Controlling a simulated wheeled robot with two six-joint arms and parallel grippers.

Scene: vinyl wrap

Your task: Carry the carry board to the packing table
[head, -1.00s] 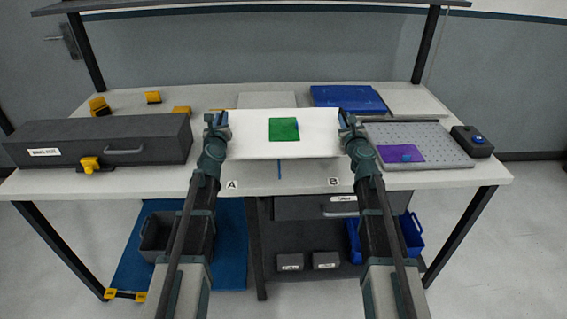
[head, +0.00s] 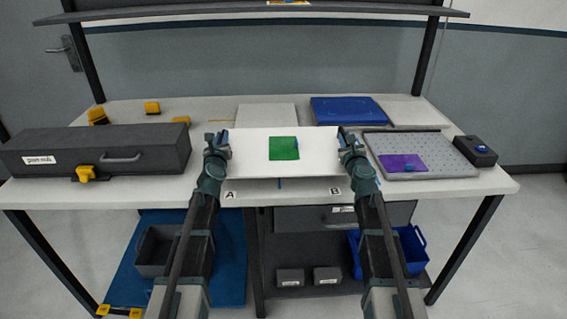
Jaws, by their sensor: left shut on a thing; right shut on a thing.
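The carry board is a white flat panel (head: 245,158) in the middle of the head view. A green square sheet (head: 284,148) lies on it. My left gripper (head: 222,147) is shut on the board's left edge. My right gripper (head: 347,146) is shut on its right edge. The board looks level and is held in front of or over the near part of a white-topped table (head: 420,187). I cannot tell its exact height above the top. Labels A (head: 230,195) and B (head: 335,191) show at the table's front edge.
A grey perforated tray (head: 440,160) with a purple sheet (head: 400,163) is at the right, beside a dark box with a blue knob (head: 476,151). A blue case (head: 348,110) and pale panels lie behind.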

